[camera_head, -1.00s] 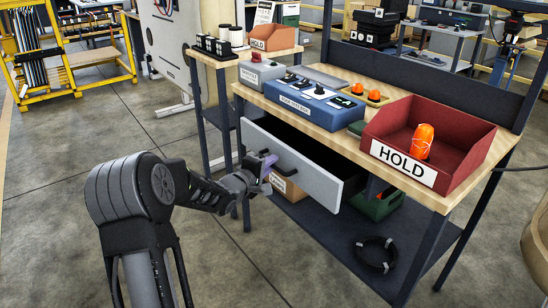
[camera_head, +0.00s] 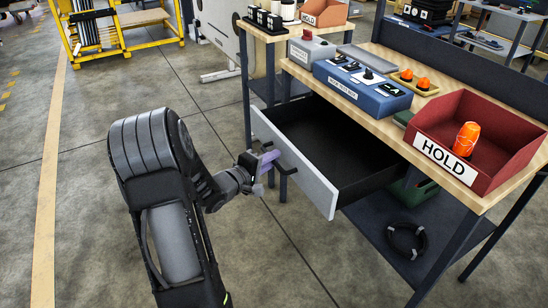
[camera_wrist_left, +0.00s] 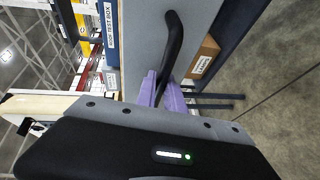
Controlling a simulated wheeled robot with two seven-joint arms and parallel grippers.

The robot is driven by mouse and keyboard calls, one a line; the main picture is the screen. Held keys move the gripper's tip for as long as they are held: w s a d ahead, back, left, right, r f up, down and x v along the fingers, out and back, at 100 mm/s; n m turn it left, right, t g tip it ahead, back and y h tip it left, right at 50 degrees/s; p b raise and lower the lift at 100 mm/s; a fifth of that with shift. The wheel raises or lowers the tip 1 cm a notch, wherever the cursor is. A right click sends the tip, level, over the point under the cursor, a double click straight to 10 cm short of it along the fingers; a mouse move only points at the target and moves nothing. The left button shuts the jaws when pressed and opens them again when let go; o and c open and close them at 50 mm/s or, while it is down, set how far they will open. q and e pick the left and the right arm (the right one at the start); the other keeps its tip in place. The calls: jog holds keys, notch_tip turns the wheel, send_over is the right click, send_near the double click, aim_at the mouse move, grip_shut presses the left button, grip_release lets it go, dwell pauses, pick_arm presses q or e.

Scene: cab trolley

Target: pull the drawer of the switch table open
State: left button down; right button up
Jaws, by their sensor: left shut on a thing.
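The switch table (camera_head: 452,166) has a wooden top and a drawer with a light grey front (camera_head: 312,180). The drawer stands well open, and its dark inside is visible and looks empty. My left gripper (camera_head: 268,160) is at the drawer front, shut on the black bar handle (camera_head: 284,170). In the left wrist view the purple fingers (camera_wrist_left: 162,90) close around one end of the handle (camera_wrist_left: 175,45). My right gripper is not in view.
On the table stand a blue test box (camera_head: 360,88), a red HOLD bin (camera_head: 485,125) with an orange item, and a yellow tray (camera_head: 414,84). A coiled black cable (camera_head: 407,240) lies on the lower shelf. Floor left of the drawer is clear.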

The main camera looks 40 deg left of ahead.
pick_arm(q)
jog(key=c, duration=1.7)
grip_release()
jog(key=s, duration=0.2)
jog(key=s+r, duration=0.1)
jog(key=s, duration=0.2)
jog(key=s+d, duration=0.1)
jog(key=s, duration=0.1)
jog(key=shift+s+r+p, duration=0.15)
jog(key=shift+s+p, duration=0.15)
jog(key=shift+p, duration=0.1)
